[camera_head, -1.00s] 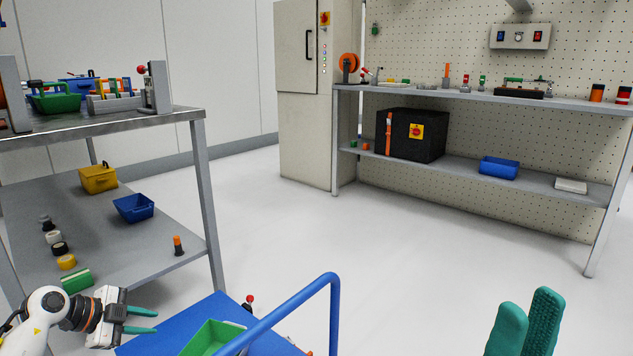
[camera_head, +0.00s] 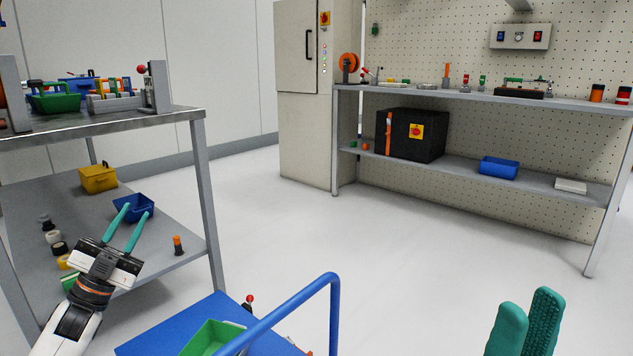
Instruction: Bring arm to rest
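My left gripper (camera_head: 124,229) is at the lower left, its teal fingers pointing up and away. The fingers are spread apart with nothing between them. In the picture they overlap the blue bin on the left table's lower shelf. My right gripper (camera_head: 525,318) shows only as two teal fingers at the bottom right edge. A narrow gap shows between them, wider near the tips, and I see nothing held there. The rest of the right gripper is out of frame.
A blue cart (camera_head: 172,325) with a blue handle (camera_head: 333,310) and a green bin (camera_head: 212,338) stands at the bottom centre. The left table (camera_head: 203,190) is close to my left arm. A shelf bench (camera_head: 460,95) stands at the back right. The middle floor is clear.

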